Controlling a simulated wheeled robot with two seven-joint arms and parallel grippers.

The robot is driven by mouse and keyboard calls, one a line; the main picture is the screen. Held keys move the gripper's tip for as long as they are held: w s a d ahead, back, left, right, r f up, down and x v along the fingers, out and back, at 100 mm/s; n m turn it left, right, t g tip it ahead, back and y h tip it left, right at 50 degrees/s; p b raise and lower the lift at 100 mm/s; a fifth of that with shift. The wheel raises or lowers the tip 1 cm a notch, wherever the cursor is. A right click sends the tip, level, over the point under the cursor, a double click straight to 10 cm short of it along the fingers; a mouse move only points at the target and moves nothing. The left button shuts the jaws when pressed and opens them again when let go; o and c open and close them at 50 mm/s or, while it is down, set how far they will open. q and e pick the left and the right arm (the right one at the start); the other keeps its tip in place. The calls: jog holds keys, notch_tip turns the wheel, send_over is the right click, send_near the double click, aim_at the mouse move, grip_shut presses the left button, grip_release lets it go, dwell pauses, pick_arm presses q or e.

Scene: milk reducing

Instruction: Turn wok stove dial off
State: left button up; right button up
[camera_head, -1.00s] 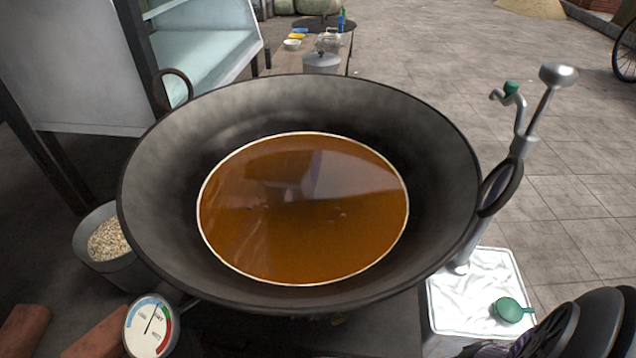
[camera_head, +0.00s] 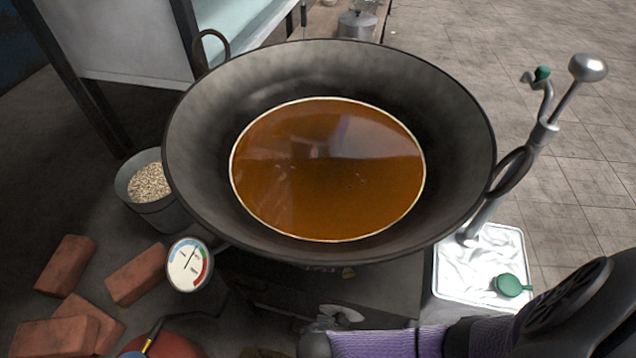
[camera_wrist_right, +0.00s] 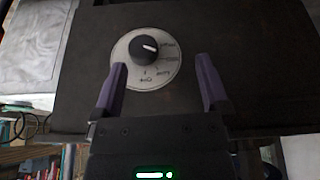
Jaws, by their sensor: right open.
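The stove dial (camera_wrist_right: 146,50) shows in the right wrist view as a black round knob with a white pointer line, on a pale round plate with markings. The plate sits on the dark stove front (camera_wrist_right: 250,60). My right gripper (camera_wrist_right: 160,64) is open and faces the dial, its two purple fingers to the lower left and right of the knob, with nothing between them. In the head view my right arm (camera_head: 390,342) reaches in from the lower right below the wok (camera_head: 330,250). My left gripper is not in view.
The wok holds brown liquid. A round gauge (camera_head: 188,265) stands at its lower left, near loose bricks (camera_head: 68,262) and a bucket of pale grains (camera_head: 150,185). A silver canister (camera_head: 480,265) with a green cap and pump stands to the right.

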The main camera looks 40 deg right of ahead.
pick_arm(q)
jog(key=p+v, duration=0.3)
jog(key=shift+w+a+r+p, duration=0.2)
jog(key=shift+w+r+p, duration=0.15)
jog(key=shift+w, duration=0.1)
pick_arm(e)
jog(key=r, duration=0.1)
jog(key=a+r, duration=0.1)
jog(key=r, duration=0.1)
jog(key=a+r, duration=0.1)
jog(key=shift+s+a+r, duration=0.15)
jog(key=shift+r, duration=0.15)
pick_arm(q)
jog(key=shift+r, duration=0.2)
